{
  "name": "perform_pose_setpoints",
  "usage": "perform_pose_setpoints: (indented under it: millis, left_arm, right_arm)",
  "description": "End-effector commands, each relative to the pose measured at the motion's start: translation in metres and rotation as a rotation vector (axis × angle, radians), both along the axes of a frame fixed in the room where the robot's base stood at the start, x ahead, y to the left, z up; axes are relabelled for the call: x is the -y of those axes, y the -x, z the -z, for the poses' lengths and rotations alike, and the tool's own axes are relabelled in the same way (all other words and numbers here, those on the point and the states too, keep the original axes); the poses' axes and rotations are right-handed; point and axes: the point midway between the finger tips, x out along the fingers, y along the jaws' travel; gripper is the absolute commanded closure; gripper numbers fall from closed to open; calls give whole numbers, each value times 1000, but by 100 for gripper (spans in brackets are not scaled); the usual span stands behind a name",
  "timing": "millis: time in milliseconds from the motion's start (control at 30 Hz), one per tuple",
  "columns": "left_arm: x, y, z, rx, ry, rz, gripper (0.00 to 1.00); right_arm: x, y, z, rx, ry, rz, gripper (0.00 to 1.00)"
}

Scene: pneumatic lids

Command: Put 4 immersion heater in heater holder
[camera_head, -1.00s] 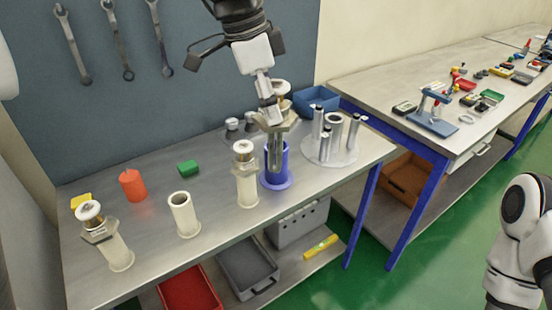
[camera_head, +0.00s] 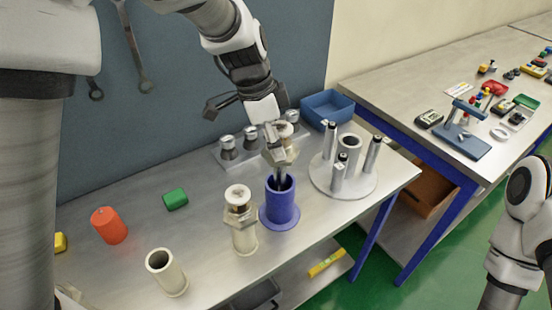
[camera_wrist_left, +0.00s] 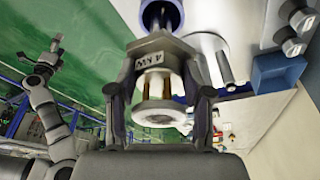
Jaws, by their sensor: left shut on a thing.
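My left gripper (camera_head: 277,148) is shut on an immersion heater (camera_head: 290,156) with a hex head. The heater is upright, its metal rods running down into the open top of the blue holder (camera_head: 281,208), with the head above the rim. In the left wrist view the head of this heater (camera_wrist_left: 155,85), with a marking like "4 kW", sits between the fingers, and part of the blue holder (camera_wrist_left: 177,14) shows beyond. Another hex-headed heater (camera_head: 239,197) stands in a cream tube (camera_head: 244,238) just left. My right gripper (camera_wrist_left: 57,44) is small and unclear in the left wrist view.
An empty cream tube (camera_head: 166,272), a red cylinder (camera_head: 109,225) and a green block (camera_head: 175,198) stand left. Silver domed pieces (camera_head: 228,147) are behind. A round base (camera_head: 353,188) with upright rods and a blue bin (camera_head: 327,107) are right.

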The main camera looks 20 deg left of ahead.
Motion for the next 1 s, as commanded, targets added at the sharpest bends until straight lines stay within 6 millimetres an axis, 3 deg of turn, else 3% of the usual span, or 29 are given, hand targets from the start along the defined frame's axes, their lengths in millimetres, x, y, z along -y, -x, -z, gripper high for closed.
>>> perform_pose_setpoints:
  millis: [367,1000]
  left_arm:
    - [0,0,54,0,0,-1,86]
    - [0,-1,67,2,0,-1,86]
  right_arm:
    - [0,0,-8,0,0,0,21]
    - [0,0,6,1,0,0,21]
